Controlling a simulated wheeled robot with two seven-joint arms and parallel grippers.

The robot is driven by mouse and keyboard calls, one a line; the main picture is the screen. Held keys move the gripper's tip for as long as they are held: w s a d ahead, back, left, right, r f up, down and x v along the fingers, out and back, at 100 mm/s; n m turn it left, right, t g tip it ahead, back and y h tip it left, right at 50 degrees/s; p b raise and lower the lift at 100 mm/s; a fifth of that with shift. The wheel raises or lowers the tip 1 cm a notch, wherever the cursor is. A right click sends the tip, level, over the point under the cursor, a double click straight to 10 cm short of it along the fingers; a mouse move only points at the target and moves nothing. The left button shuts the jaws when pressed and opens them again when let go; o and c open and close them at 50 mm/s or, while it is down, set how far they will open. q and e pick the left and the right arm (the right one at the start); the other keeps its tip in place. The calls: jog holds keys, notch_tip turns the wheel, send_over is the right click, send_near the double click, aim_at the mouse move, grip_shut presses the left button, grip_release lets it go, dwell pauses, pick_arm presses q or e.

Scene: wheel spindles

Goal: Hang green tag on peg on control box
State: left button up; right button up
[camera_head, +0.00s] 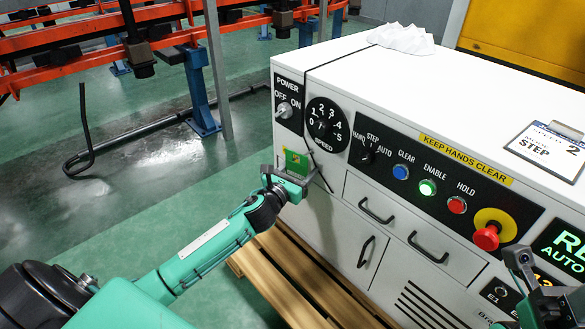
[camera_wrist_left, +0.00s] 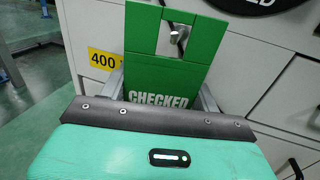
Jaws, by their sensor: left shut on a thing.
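The green tag (camera_head: 296,162) is held upright by my left gripper (camera_head: 291,181) just in front of the control box's (camera_head: 330,225) left front, below the speed dial. In the left wrist view, the tag (camera_wrist_left: 150,78) reads CHECKED, and the gripper fingers (camera_wrist_left: 161,90) hold its lower part. The tag has a rectangular opening near its top. A metal peg (camera_wrist_left: 176,33) shows within that opening; I cannot tell whether it passes through or stands behind. My right gripper (camera_head: 524,268) is at the lower right, and its jaws are unclear.
The box front carries a speed dial (camera_head: 323,125), buttons, a red emergency stop (camera_head: 486,237) and drawer handles (camera_head: 377,210). A dark cord (camera_head: 319,166) hangs down the front beside the tag. A clipboard (camera_head: 550,146) and crumpled white cloth (camera_head: 403,39) lie on top. Wooden slats (camera_head: 285,270) lie below.

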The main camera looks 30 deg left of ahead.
pick_arm(q)
jog(key=shift+w+a+r, duration=0.1)
jog(key=shift+w+a, duration=0.35)
jog(key=o, duration=1)
jog(key=shift+o, duration=0.4)
jog(key=shift+a+y, duration=0.2)
jog(key=shift+y, duration=0.1)
jog(key=shift+s+d, duration=0.1)
jog(key=shift+d, duration=0.05)
jog(key=shift+f, duration=0.2)
